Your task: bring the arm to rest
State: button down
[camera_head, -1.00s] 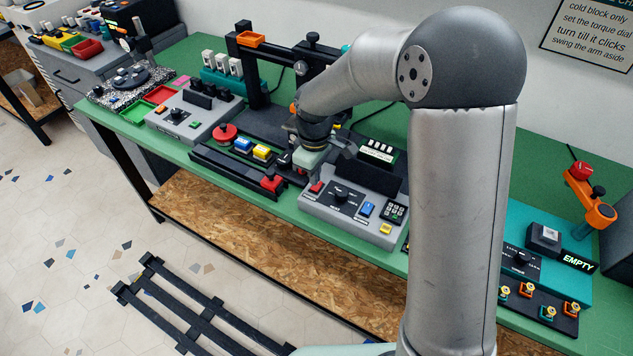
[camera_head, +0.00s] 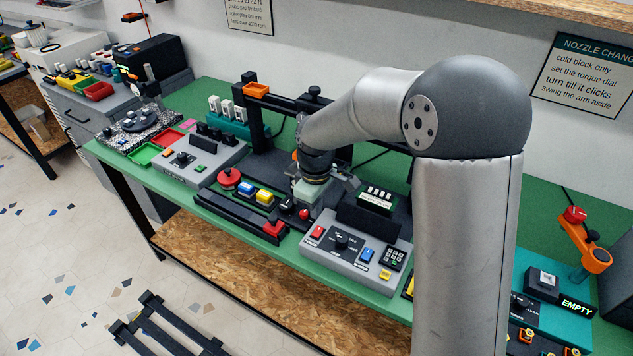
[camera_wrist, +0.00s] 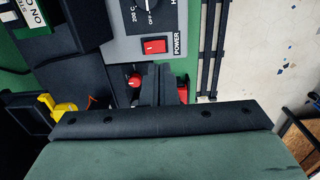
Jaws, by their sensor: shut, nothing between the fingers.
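My arm reaches in from the right in the head view, bent at a large grey joint, with its wrist pointing down over the green bench (camera_head: 206,206). My gripper (camera_head: 303,208) is low over the printer area, between the yellow button (camera_head: 264,197) and the grey control box (camera_head: 327,262). In the wrist view the dark fingers (camera_wrist: 158,84) are together and hold nothing. They show beside a red knob (camera_wrist: 133,82) and below the red power switch (camera_wrist: 155,45). Whether the fingertips touch anything is hidden.
A black frame (camera_head: 250,125) stands behind my gripper. A red lever (camera_head: 275,229) and a red round knob (camera_head: 228,178) lie to its left. An orange arm-like fixture (camera_head: 582,243) stands at the right. The floor (camera_head: 70,270) is open at the front left, beside a black rack (camera_head: 155,325).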

jog(key=s+d+r+m, duration=0.2)
jog(key=s+d+m, duration=0.2)
jog(key=s, duration=0.4)
jog(key=s+d+r+m, duration=0.3)
jog(key=s+d+m, duration=0.1)
jog(key=s, duration=0.4)
jog(key=s+d+r+m+t, duration=0.1)
jog(key=s+d+r+m, duration=0.2)
jog(key=s+d, duration=0.3)
jog(key=shift+s+d+m, duration=0.15)
jog(key=shift+s+m, duration=0.25)
jog(key=shift+s, duration=0.55)
